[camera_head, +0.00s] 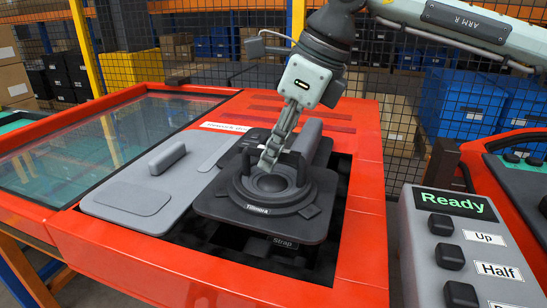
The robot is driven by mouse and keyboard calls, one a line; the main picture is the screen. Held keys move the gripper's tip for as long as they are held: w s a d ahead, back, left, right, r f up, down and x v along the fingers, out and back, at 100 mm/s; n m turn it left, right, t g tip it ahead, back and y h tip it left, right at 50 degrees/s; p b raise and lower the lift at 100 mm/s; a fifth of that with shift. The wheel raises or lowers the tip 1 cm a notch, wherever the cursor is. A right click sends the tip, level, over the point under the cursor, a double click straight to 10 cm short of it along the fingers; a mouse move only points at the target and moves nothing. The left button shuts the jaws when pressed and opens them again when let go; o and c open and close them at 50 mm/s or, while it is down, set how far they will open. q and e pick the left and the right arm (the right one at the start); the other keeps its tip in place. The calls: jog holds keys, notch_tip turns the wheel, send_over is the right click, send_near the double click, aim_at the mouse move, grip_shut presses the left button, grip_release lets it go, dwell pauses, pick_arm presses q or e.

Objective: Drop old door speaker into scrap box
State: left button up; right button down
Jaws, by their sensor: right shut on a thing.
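The dark grey door speaker (258,224), a square plate with a round cone marked "Tillmora", is at the dark opening of the red door (362,238). My right gripper (270,162) comes down from above, its fingers shut on a part of the speaker near the cone. The speaker covers part of the opening; I cannot tell whether it touches the door or hangs just above it. A label reading "Strap" (285,243) shows below its front edge. No scrap box can be made out for certain. My left gripper is not in view.
A grey panel with a handle (130,206) lies left of the speaker, near the glass window (95,145). A control box (455,215) reading "Ready" stands at right. Behind a mesh fence are shelves with blue bins (470,105) and cartons. Another red door is at far right.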

jog(key=shift+r, duration=4.5)
jog(key=shift+a, duration=0.1)
